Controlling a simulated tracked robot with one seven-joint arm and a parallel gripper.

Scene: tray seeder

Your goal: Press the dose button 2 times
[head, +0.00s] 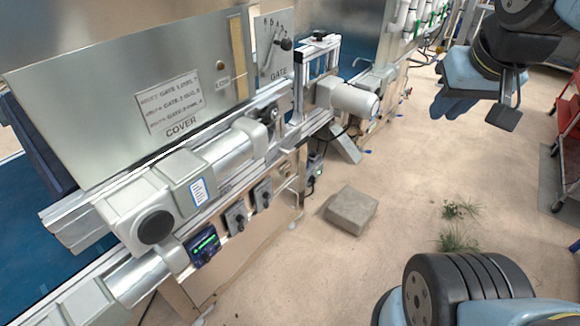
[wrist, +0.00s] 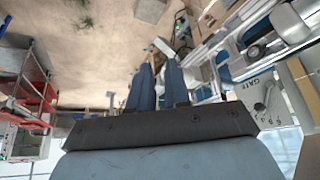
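My gripper (head: 450,108) is at the upper right of the head view, in the air and well apart from the machine. In the wrist view, my gripper (wrist: 159,65) shows two blue fingers side by side with a narrow gap and nothing held between them. The seeder machine (head: 180,185) fills the left of the head view.
A COVER plate (head: 110,100) and a GATE lever panel (head: 270,50) stand on the machine. A grey block (head: 351,209) and grass tufts (head: 457,240) are on the floor. A red cart (head: 567,140) stands at the right.

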